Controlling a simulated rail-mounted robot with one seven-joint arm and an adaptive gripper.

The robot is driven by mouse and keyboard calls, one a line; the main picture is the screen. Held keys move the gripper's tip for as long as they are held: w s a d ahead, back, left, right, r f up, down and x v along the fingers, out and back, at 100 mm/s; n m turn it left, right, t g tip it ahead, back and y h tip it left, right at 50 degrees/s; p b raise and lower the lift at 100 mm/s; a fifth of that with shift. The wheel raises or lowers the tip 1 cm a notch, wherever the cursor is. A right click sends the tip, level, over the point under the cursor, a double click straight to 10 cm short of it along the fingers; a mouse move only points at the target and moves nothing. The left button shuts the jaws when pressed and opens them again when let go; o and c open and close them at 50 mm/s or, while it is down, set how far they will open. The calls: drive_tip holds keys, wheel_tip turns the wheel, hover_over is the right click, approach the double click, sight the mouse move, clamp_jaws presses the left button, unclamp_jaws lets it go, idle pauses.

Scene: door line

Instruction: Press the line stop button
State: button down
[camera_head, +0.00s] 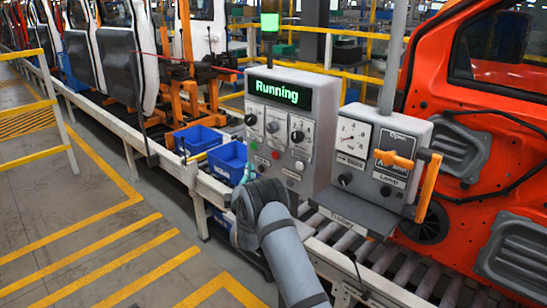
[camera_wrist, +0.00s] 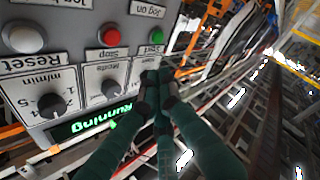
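The control panel (camera_head: 290,128) shows a green "Running" display in the head view. Its red Stop button (camera_head: 276,155) sits low on the panel, right of the green Start button (camera_head: 259,158). In the wrist view the panel is upside down; the red Stop button (camera_wrist: 110,36) is clear and unobstructed, left of the green Start button (camera_wrist: 157,37). My gripper (camera_wrist: 156,78) has its dark fingers together and holds nothing visible. The fingertips appear below the Start button, right of Stop; I cannot tell the gap to the panel.
Several knobs (camera_wrist: 52,104) and a white Reset button (camera_wrist: 22,37) are also on the panel. A second box with a gauge and orange lever (camera_head: 428,187) stands to the right. Blue bins (camera_head: 228,160) sit left. An orange door (camera_head: 475,120) stands at right. A green lamp (camera_head: 270,22) is above.

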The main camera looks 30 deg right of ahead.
sight(272, 154)
drive_tip(key=shift+d, duration=0.15)
drive_tip(key=w+d, duration=0.3)
drive_tip(key=d, duration=0.5)
drive_tip(key=shift+p, duration=0.35)
drive_tip(key=shift+w+d+f+b, duration=0.1)
drive_tip(key=shift+d+b, duration=0.15)
drive_tip(key=shift+b, duration=0.3)
idle(1.0)
drive_tip(key=shift+w+d+b, duration=0.25)
drive_tip(key=shift+d+b, duration=0.4)
drive_tip(key=shift+d, duration=0.15)
idle(1.0)
drive_tip(key=shift+a, duration=0.1)
drive_tip(key=shift+s+a+b, duration=0.35)
drive_tip(key=shift+a+b, duration=0.25)
drive_tip(key=shift+a, duration=0.3)
